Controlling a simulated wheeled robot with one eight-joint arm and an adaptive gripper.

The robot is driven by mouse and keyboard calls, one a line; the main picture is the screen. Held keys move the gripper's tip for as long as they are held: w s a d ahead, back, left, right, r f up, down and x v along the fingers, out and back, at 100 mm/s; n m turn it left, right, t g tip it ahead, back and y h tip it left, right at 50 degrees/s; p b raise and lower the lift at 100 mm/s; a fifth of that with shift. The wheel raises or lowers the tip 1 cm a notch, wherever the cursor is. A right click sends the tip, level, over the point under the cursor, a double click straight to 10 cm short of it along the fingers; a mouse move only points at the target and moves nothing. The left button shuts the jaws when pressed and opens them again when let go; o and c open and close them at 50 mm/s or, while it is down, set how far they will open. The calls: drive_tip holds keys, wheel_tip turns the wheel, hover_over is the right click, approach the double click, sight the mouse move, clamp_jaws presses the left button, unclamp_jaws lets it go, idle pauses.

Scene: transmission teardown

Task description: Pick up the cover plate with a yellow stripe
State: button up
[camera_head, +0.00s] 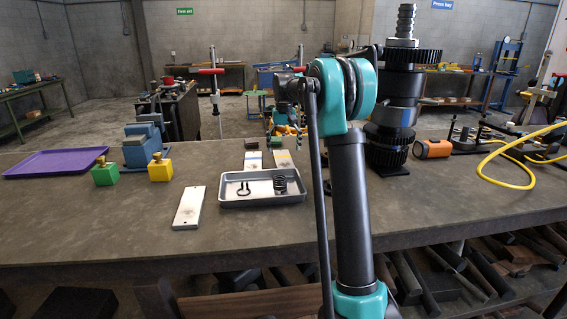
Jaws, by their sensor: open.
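The cover plate with a yellow stripe (284,160) is a pale flat plate lying on the workbench behind the grey tray, its far end coloured yellow. A similar plate with a blue stripe (253,161) lies just left of it. A plain pale plate (189,207) lies left of the tray. My gripper (285,138) hangs above the far end of the striped plates, fingers down, small and partly dark in this view. It is open and holds nothing visible. I cannot tell its exact height over the plate.
The grey tray (262,202) holds a black clip and a coil spring. Green (105,173) and yellow (160,168) weights, a blue vise (143,148) and a purple tray (56,163) stand left. A tall dark gear shaft (391,112) stands right. The front right bench is clear.

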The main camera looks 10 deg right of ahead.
sight(283, 159)
drive_tip(key=shift+s+a+f, duration=0.1)
drive_tip(key=shift+a+f, duration=0.05)
drive_tip(key=shift+f, duration=1.8)
drive_tip(key=shift+c, duration=0.4)
drive_tip(key=c, duration=1.7)
drive_tip(key=shift+c, duration=0.2)
drive_tip(key=shift+r, duration=0.15)
